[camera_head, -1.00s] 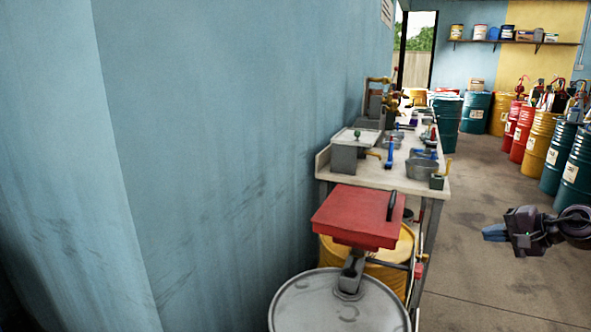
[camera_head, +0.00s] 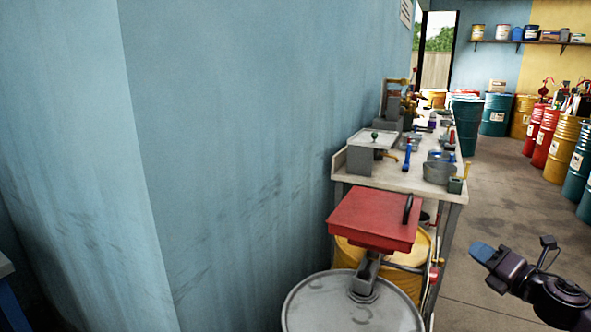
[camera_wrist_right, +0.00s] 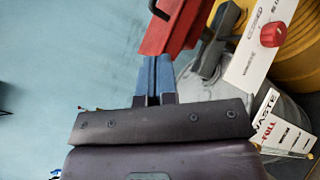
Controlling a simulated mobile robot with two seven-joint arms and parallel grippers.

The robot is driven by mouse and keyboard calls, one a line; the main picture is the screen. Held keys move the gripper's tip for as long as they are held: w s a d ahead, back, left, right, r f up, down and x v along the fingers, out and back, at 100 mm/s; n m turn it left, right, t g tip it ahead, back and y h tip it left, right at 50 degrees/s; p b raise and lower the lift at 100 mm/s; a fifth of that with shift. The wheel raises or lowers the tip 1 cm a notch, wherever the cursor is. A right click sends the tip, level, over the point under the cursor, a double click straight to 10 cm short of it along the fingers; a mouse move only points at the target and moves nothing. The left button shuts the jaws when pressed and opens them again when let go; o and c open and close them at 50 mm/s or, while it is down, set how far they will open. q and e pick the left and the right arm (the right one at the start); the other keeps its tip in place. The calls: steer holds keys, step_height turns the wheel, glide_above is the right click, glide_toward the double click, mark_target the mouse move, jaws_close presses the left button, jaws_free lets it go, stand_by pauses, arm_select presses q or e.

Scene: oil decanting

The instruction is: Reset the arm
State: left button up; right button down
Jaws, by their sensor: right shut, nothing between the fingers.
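My right gripper (camera_head: 482,251) is at the lower right of the head view, over the open floor and to the right of the workbench (camera_head: 455,187). Its blue fingers are together and empty; they also show in the right wrist view (camera_wrist_right: 152,77). My right forearm runs down from it to the right edge. My left gripper is not in view.
A red box (camera_head: 372,216) on a grey post stands over a grey drum (camera_head: 330,305), with a yellow drum (camera_head: 400,255) behind. The blue wall (camera_head: 230,150) fills the left.

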steer(key=s+a+f+m+g+h, duration=0.1)
steer(key=s+a+f+m, duration=0.25)
steer(key=f+m, duration=0.2)
steer(key=s+a+f+m+h, duration=0.2)
steer(key=s+f+m, duration=0.3)
steer(key=m, duration=0.2)
steer(key=s+a+f+m+g+h, duration=0.1)
steer(key=s+a+f+m, duration=0.1)
steer(key=s+f+m, duration=0.35)
steer(key=s+a+f+m+g+h+p, duration=0.1)
steer(key=s+a+f+m, duration=0.3)
steer(key=s, duration=0.5)
steer(key=s+a+f+m+g+p, duration=0.1)
steer(key=s+a+f+m+g, duration=0.2)
steer(key=s+f+m, duration=0.3)
steer(key=s+a+f, duration=0.1)
steer(key=s, duration=0.3)
steer(key=shift+s+a+f+m+h, duration=0.2)
steer(key=shift+s+m+h, duration=0.1)
steer(key=shift+m+h, duration=0.1)
steer(key=c, duration=1.8)
jaws_free()
steer(key=shift+c, duration=0.2)
